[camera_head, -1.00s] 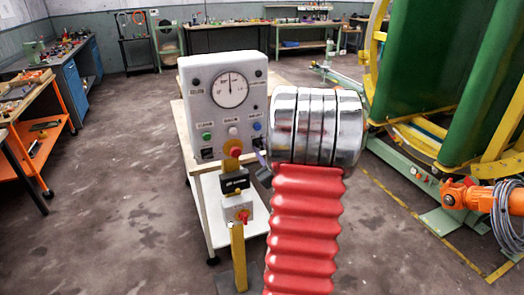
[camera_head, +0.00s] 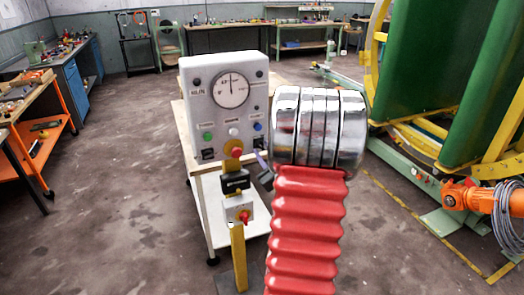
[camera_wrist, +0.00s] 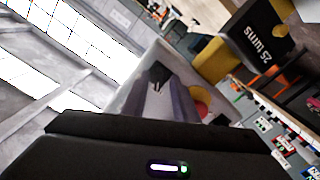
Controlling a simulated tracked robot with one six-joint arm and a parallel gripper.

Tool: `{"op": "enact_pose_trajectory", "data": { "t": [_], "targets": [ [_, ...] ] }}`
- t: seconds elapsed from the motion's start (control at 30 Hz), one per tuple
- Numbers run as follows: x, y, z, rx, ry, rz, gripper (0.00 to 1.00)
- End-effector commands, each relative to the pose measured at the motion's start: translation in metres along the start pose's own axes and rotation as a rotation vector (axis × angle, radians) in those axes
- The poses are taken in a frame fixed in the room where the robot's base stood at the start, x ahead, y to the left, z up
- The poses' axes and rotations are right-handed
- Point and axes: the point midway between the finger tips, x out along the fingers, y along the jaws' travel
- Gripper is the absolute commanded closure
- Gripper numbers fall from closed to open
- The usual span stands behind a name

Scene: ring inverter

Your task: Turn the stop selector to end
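A light grey control panel (camera_head: 224,100) with a gauge stands on a cart. It carries green, white and blue buttons and a small black switch (camera_head: 208,153) low on its left. Its labels are too small to read, so I cannot tell which control is the stop selector. Below it, a grey box (camera_head: 240,209) with a red knob is mounted on a yellow post; a similar grey box with a red-and-yellow knob (camera_wrist: 201,103) shows in the wrist view. My gripper (camera_head: 262,163) is just right of the panel, mostly hidden by my arm. Its opening is unclear.
A dark box (camera_head: 234,182) sits on the yellow post between the panel and grey box. The white cart (camera_head: 212,205) stands behind. Orange and blue workbenches are at left, green and yellow machinery (camera_head: 430,75) at right. The floor left of the cart is clear.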

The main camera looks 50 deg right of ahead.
Motion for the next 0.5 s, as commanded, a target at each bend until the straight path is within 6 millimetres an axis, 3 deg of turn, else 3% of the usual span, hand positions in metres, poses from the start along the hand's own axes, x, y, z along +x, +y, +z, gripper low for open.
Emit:
{"op": "enact_pose_trajectory", "data": {
  "t": [0.5],
  "targets": [
    [-0.085, 0.001, 0.0, -0.001, 0.0, 0.003, 0.73]
  ]
}}
